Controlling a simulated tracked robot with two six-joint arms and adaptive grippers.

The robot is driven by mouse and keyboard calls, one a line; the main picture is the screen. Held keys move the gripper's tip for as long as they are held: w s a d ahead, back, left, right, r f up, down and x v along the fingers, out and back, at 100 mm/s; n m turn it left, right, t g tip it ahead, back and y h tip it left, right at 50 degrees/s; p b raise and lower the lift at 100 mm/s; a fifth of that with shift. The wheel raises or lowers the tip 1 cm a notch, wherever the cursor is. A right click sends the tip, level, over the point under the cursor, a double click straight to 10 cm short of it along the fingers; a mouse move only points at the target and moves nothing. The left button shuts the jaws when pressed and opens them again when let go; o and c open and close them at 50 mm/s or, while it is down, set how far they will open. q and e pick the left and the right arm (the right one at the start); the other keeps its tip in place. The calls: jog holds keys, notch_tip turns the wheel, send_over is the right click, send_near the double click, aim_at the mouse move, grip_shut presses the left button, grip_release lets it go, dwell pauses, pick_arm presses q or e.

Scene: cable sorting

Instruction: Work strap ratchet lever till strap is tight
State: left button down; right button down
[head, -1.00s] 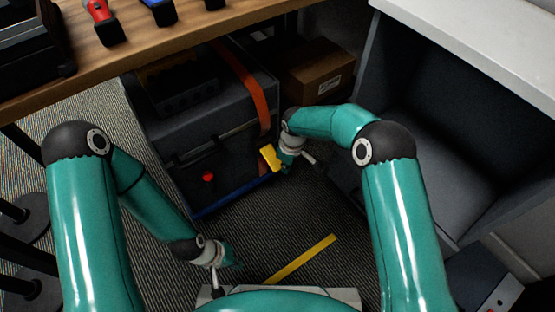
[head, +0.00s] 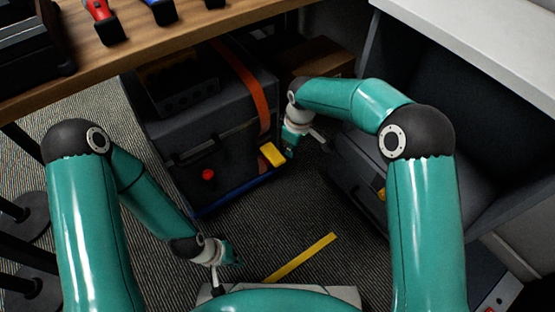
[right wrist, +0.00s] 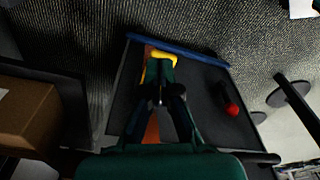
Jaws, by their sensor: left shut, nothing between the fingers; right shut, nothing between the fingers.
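A dark grey case (head: 225,145) stands on the floor under the bench. An orange strap (head: 245,80) runs over its top and down its front. A yellow ratchet lever (head: 272,154) sits low on the strap, near the case's right front edge. It also shows in the right wrist view (right wrist: 162,57), at the fingertips. My right gripper (head: 289,153) is shut, close beside the lever's right side, holding nothing; whether it touches the lever is unclear. My left gripper (head: 226,278) is shut and empty, low above the floor in front of my base.
A blue strip (head: 240,193) runs along the case's bottom front edge. A red knob (head: 208,174) sits on its front. A cardboard box (head: 315,60) stands behind to the right. A grey open cabinet (head: 480,120) bounds the right. A yellow strip (head: 305,256) lies on the clear carpet.

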notch_tip(320, 180, up, 2)
jog(key=shift+s+d+r, duration=0.1)
jog(key=shift+r, duration=0.15)
dwell(0.8)
jog(key=s+d+f+m+g, duration=0.2)
jog(key=s+d+f+g, duration=0.1)
jog(key=s+d+f, duration=0.55)
jog(key=s+f+m+y, duration=0.1)
jog(key=s+f+m, duration=0.2)
jog(key=s, duration=0.4)
jog(key=s+f+m+t+y, duration=0.1)
jog(key=s+f+m, duration=0.25)
jog(key=s, duration=0.35)
jog(key=s+f+m+y, duration=0.1)
jog(key=s+f+m, duration=0.2)
jog(key=s, duration=0.4)
notch_tip(320, 180, up, 36)
jog(key=w+m+t+p, duration=0.2)
jog(key=p, duration=3.4)
jog(key=shift+w+d, duration=0.3)
jog(key=shift+d, duration=0.1)
